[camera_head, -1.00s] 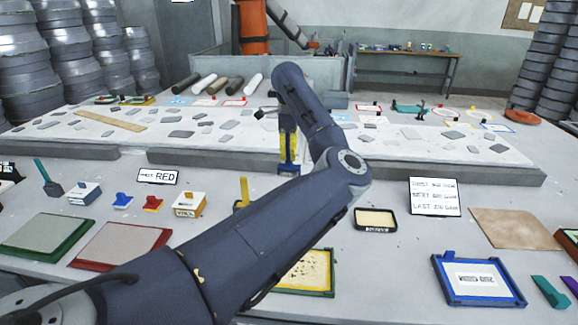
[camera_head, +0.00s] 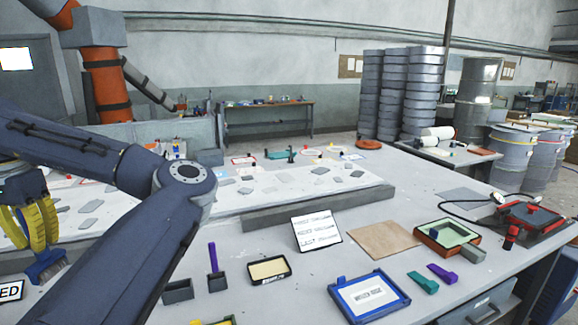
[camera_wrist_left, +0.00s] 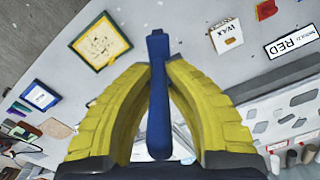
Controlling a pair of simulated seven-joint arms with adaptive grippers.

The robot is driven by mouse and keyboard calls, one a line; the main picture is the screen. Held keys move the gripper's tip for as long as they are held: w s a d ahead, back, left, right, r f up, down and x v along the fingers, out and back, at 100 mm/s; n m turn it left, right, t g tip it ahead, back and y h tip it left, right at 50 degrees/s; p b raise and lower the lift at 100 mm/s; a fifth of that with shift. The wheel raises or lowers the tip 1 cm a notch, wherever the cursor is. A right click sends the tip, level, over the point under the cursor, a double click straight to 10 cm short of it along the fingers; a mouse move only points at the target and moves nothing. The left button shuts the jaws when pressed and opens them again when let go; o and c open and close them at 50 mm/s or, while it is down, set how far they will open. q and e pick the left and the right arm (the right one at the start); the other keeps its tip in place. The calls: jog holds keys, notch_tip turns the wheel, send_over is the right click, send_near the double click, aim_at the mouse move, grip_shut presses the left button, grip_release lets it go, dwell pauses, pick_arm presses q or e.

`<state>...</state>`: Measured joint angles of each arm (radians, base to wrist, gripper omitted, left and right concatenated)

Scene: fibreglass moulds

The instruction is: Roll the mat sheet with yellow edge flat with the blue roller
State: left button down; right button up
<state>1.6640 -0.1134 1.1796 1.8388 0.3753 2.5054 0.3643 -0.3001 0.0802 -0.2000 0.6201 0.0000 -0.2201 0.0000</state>
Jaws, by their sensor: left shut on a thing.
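My left gripper (camera_head: 38,245) is at the left of the head view, fingers pointing down. Its yellow fingers are shut on the blue roller (camera_head: 47,266), held above the table. In the left wrist view the roller's long blue handle (camera_wrist_left: 158,95) stands between the fingertips (camera_wrist_left: 158,72). A pale sheet with yellow marks and a yellow edge (camera_wrist_left: 100,42) lies at the upper left of the wrist view, apart from the roller. In the head view only a sliver of a yellow and green frame (camera_head: 222,321) shows at the bottom edge. My right gripper is not in view.
A red box labelled WAX is absent; a white WAX box (camera_wrist_left: 226,38) shows.

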pick_arm(q)
jog(key=s+d+r+n, duration=0.2)
jog(key=s+n, duration=0.2)
jog(key=s, duration=0.5)
jog(key=s+d+r+n, duration=0.2)
jog(key=s+d+n, duration=0.1)
jog(key=s, duration=0.6)
jog(key=shift+r+n, duration=0.35)
jog(key=shift+n, duration=0.15)
jog(key=shift+s, duration=0.15)
